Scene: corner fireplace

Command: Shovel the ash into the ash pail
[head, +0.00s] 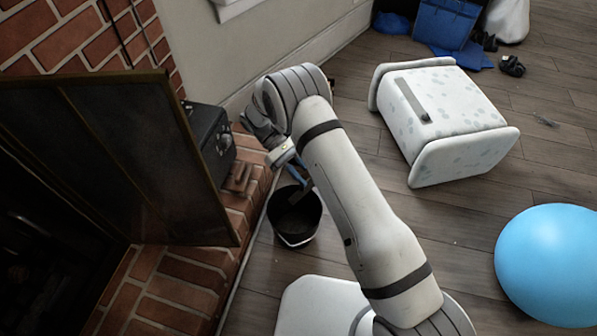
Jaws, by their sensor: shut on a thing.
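A dark pail (294,239) stands on the wood floor beside the brick hearth, below the end of my arm. My gripper (287,163) is above the pail's far side, partly hidden by my own arm. It is shut on what looks like a small shovel with a blue handle (296,177). The shovel's dark lower part hangs down toward the pail's opening; I cannot tell whether it touches the pail. I see no ash; the pail's inside is too dark to read, and the firebox at lower left is dark.
An open dark fireplace door (135,150) juts out over the brick hearth (180,285). A black box with knobs (212,142) stands behind it. A white spotted ottoman-like block (445,115) and a blue ball (553,264) are at right. Floor between them is clear.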

